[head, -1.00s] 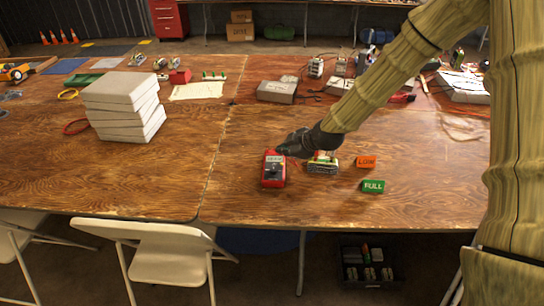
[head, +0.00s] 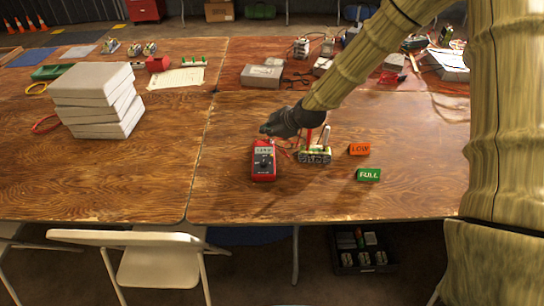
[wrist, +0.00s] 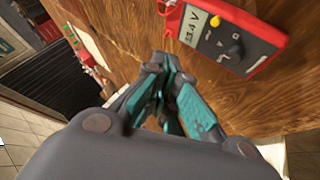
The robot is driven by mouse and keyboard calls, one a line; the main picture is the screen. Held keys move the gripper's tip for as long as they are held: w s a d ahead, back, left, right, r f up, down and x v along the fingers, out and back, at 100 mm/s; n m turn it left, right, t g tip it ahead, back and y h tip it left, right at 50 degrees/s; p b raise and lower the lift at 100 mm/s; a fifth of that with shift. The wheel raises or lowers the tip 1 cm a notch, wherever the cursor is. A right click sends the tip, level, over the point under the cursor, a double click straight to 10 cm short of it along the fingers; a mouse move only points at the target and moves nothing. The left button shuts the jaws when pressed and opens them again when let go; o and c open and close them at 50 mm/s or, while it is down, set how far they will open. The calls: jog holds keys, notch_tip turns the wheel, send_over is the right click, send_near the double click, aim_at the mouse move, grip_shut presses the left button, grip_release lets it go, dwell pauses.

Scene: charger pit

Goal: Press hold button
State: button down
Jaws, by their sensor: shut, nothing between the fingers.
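A red multimeter (head: 263,161) lies on the wooden table with its display at the far end. In the wrist view the multimeter (wrist: 232,38) is at the upper right. Its display seems to read about 13.4 V. A small yellow button (wrist: 216,21) sits beside the display, near a dark dial; I cannot read its label. My gripper (head: 267,130) is shut and empty, just beyond the multimeter's display end and apparently above the table. In the wrist view its teal-padded fingers (wrist: 172,95) are left of and below the multimeter, apart from it in the picture.
A battery pack (head: 315,156) with upright red and white probes stands right of the multimeter. An orange LOW tag (head: 359,149) and a green FULL tag (head: 368,175) lie further right. A stack of pale boxes (head: 98,99) stands left. The table's front is clear.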

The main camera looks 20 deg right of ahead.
aim_at(272, 156)
notch_tip(272, 156, down, 5)
jog(key=b, duration=0.3)
jog(key=shift+s+r, duration=0.1)
jog(key=shift+s, duration=0.05)
jog(key=shift+f+b, duration=0.65)
jog(key=shift+f, duration=0.6)
jog(key=shift+f, duration=0.2)
jog(key=shift+f, duration=0.2)
jog(key=shift+f+b, duration=0.4)
dwell(1.0)
jog(key=shift+r, duration=0.15)
jog(key=shift+r+p, duration=0.55)
jog(key=shift+r, duration=0.15)
